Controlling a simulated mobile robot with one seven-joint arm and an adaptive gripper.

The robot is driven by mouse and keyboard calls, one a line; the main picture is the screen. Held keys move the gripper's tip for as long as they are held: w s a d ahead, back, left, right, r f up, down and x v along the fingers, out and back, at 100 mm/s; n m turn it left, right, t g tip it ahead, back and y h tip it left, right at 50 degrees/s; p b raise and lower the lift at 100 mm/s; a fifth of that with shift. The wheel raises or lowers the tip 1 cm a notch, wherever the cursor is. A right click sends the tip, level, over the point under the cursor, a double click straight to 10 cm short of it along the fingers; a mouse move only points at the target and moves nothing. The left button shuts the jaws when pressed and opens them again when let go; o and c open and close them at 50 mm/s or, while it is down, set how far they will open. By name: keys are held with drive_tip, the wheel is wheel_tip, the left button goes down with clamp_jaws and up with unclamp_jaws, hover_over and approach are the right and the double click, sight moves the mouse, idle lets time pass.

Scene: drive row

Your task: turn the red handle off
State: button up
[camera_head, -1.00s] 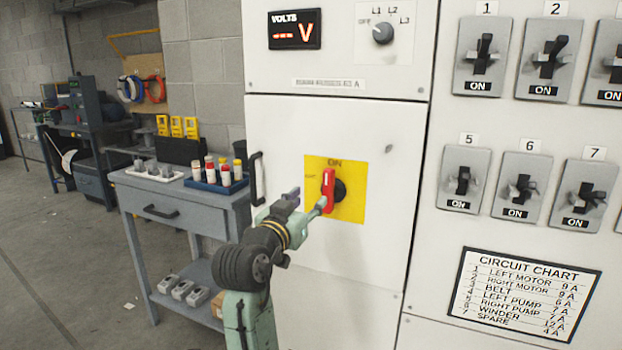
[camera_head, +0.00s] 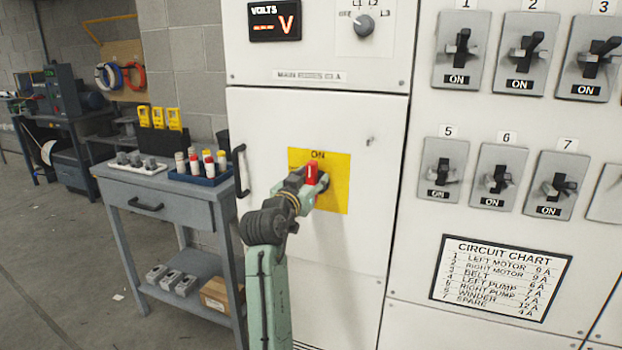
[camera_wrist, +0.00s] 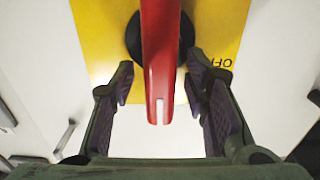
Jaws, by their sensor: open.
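The red handle (camera_head: 311,173) stands upright on a yellow plate (camera_head: 337,196) on the white cabinet door, below the word ON. In the wrist view the red handle (camera_wrist: 161,60) runs down the middle from a black round hub (camera_wrist: 187,42), and its free end carries a white mark. OFF is printed upside down on the yellow plate (camera_wrist: 222,22) at the right. My gripper (camera_head: 308,188) is at the handle and partly hides it and the hub. In the wrist view my gripper (camera_wrist: 160,88) is open, with one dark finger on each side of the handle and a gap on both sides.
A pull handle (camera_head: 240,171) is on the cabinet door's left edge. A grey cart (camera_head: 180,206) with a blue tray (camera_head: 203,178) stands to the left. Breaker switches (camera_head: 498,178) and a circuit chart (camera_head: 500,279) are on the panel at right.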

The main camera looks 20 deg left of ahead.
drive_tip(key=shift+c, duration=0.6)
drive_tip(key=c, duration=0.5)
clamp_jaws()
drive_tip(key=shift+d, duration=0.15)
